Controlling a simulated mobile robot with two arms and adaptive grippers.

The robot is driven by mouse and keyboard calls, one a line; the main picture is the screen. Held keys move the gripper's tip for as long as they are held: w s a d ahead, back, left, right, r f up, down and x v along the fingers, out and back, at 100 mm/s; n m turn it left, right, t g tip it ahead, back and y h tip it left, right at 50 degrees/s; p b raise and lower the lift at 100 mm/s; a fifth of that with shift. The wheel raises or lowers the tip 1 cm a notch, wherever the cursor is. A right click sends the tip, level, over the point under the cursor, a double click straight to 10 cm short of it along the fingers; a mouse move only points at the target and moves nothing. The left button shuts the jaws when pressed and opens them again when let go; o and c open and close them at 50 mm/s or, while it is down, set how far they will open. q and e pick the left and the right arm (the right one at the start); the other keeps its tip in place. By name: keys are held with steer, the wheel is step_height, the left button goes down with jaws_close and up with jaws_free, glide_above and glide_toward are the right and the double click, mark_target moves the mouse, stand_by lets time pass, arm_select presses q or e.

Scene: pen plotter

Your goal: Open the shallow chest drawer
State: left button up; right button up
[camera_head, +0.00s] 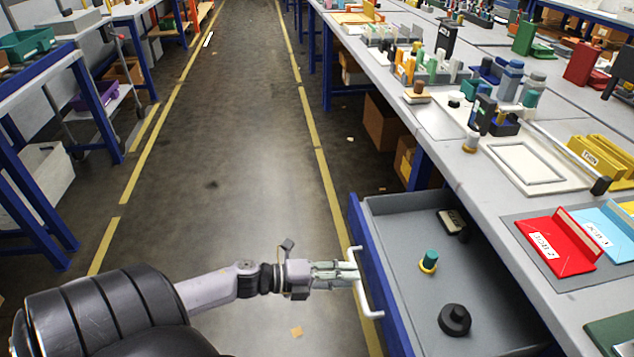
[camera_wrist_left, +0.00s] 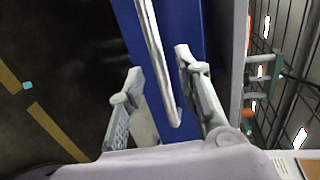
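The shallow chest drawer (camera_head: 400,243) is pulled out from under the workbench, its grey inside showing. Its blue front (camera_head: 378,275) carries a pale bar handle (camera_head: 364,292), also seen in the left wrist view (camera_wrist_left: 154,45). My left gripper (camera_head: 350,271) is at the handle, coming from the aisle side. In the left wrist view its two fingers (camera_wrist_left: 158,64) are apart, with the handle bar between them and gaps visible beside it. My right gripper is not in view.
In the drawer lie a dark block (camera_head: 452,221), a green-and-yellow piece (camera_head: 428,261) and a black round knob (camera_head: 454,319). The workbench (camera_head: 470,190) above holds many items, including a red tray (camera_head: 556,243).

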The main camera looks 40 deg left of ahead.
arm_select(q)
steer(key=v, duration=0.8)
steer(key=shift+s+a, duration=0.25)
steer(key=shift+s, duration=0.05)
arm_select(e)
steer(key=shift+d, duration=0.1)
arm_select(q)
step_height(320, 180, down, 20)
steer(key=s+a+n+g+y, duration=0.2)
steer(key=n+y, duration=0.9)
steer(key=n, duration=0.6)
steer(key=s+d+f+n+g+h, duration=0.1)
steer(key=s+d+f+n+g, duration=0.25)
steer(key=s+d+f, duration=0.35)
steer(key=s+d+f+n+g+h, duration=0.1)
steer(key=s+d+f+n+g, duration=0.3)
steer(key=d, duration=0.6)
steer(key=s+a+m+g+p, duration=0.1)
steer(key=s+a+p, duration=0.3)
steer(key=s+p, duration=1.1)
steer(key=shift+s+r+g+y, duration=0.35)
steer(key=shift+s+r, duration=0.15)
steer(key=shift+s, duration=0.35)
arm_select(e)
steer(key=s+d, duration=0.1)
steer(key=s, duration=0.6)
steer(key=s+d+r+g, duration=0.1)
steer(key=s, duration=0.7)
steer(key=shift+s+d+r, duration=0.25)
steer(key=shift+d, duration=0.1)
